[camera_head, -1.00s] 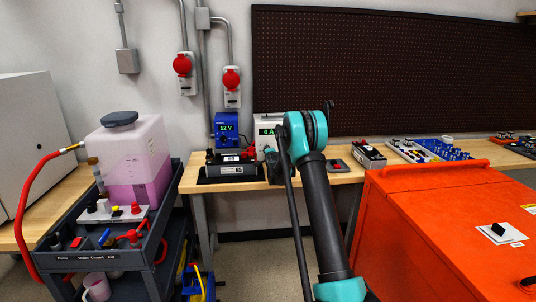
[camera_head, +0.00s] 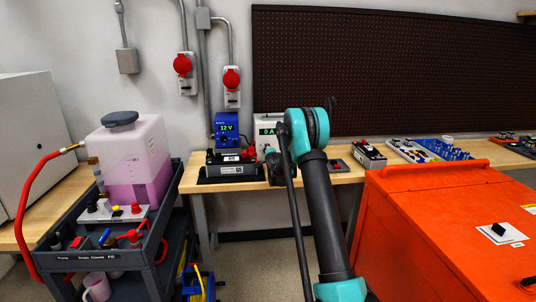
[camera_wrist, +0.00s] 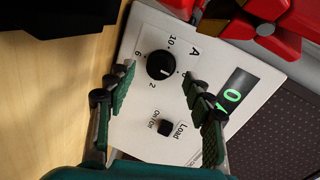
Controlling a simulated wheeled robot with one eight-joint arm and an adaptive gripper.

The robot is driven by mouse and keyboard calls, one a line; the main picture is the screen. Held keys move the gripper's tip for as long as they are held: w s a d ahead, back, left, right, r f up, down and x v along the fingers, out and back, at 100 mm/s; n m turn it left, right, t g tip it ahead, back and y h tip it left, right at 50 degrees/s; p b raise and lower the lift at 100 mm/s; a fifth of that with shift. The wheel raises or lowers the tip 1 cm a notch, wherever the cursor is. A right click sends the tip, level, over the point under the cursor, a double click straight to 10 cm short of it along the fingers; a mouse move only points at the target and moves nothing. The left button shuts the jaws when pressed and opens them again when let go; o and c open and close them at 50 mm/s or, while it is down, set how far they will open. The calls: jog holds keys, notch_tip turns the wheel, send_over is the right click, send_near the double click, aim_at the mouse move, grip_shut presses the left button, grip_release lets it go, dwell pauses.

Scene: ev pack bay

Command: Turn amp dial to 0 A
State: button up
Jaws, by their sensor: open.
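The white load unit (camera_wrist: 144,122) stands on the bench, and its green display (camera_wrist: 236,91) reads about 0 A. It also shows in the head view (camera_head: 264,120), partly behind my arm. The black amp dial (camera_wrist: 160,65) has printed marks around it, with 10, 6 and 2 legible. A small pale mark on the dial faces roughly toward my right finger; the scale there is partly covered. My gripper (camera_wrist: 158,78) is open, with one green-padded finger on each side of the dial. I cannot tell whether either finger touches it.
A black Load on/off knob (camera_wrist: 165,128) sits between my fingers, below the dial. Red parts (camera_wrist: 262,25) are close at the upper right. In the head view, a blue 12 V unit (camera_head: 227,126) stands left of the load unit, and an orange cabinet (camera_head: 440,225) fills the right.

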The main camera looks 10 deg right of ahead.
jog(key=v, duration=1)
jog(key=shift+s, duration=0.2)
jog(key=s+d+n+g, duration=0.2)
jog(key=s+n+g, duration=0.15)
jog(key=s, duration=0.95)
jog(key=s+d+n+g, duration=0.2)
jog(key=s+n, duration=0.2)
jog(key=s, duration=0.9)
jog(key=s+f+n+g, duration=0.2)
jog(key=s, duration=0.8)
jog(key=s+f+n+g, duration=0.1)
jog(key=s+f+n, duration=0.2)
jog(key=s, duration=0.8)
jog(key=s+f+n+g, duration=0.2)
jog(key=s+f+n, duration=0.1)
jog(key=s, duration=0.7)
jog(key=shift+s+g, duration=0.25)
jog(key=shift+g, duration=0.1)
jog(key=shift+w+r+n, duration=0.1)
jog(key=shift+n, duration=0.15)
